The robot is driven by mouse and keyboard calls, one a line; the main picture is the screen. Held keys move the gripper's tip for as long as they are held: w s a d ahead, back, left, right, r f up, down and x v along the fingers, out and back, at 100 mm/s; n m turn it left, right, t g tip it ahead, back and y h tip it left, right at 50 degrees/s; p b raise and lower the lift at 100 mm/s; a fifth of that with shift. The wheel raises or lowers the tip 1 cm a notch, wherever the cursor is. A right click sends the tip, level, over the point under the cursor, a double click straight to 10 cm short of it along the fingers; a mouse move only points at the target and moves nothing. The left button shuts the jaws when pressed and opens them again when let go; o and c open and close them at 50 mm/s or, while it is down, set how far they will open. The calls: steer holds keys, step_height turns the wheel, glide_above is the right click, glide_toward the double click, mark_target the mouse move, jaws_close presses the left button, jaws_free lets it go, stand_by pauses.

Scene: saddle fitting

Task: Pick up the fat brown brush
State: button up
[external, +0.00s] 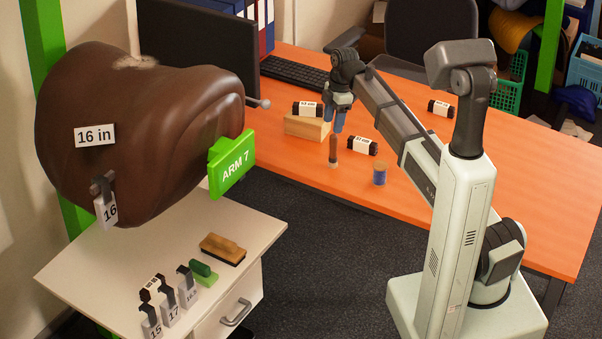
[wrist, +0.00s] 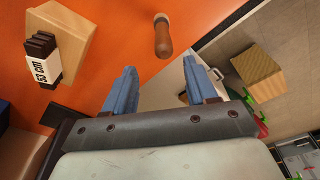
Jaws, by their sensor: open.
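A fat brown brush (external: 333,149) with a pale lower end stands on the orange table (external: 440,190) below my gripper. In the wrist view the brush (wrist: 163,38) lies ahead of the fingertips, roughly in line with the gap between them. My gripper (external: 335,124) has blue fingers and points down, close above the brush in the external view. In the wrist view my gripper (wrist: 160,78) is spread open with nothing between its fingers. The exact height gap to the brush is hard to tell.
A wooden block (external: 307,128) bearing a black labelled roll (external: 307,109) stands just left of the brush. Another roll (external: 362,146) and a blue spool (external: 379,174) are to the right. A flat wooden brush (external: 223,248) lies on the white cabinet (external: 110,262), beneath the brown saddle form (external: 150,130).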

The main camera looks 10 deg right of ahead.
glide_above(331, 157)
steer(key=w, duration=0.1)
step_height(331, 157, down, 5)
steer(key=shift+w+d+r, duration=0.1)
steer(key=shift+w+d, duration=0.05)
steer(key=shift+s+d+f, duration=0.1)
steer(key=shift+s+f, duration=0.05)
steer(key=shift+f, duration=1.15)
steer(key=shift+s+d+f, duration=0.1)
steer(key=shift+s+f, duration=0.05)
steer(key=shift+f, duration=1.15)
steer(key=shift+c, duration=0.4)
jaws_close()
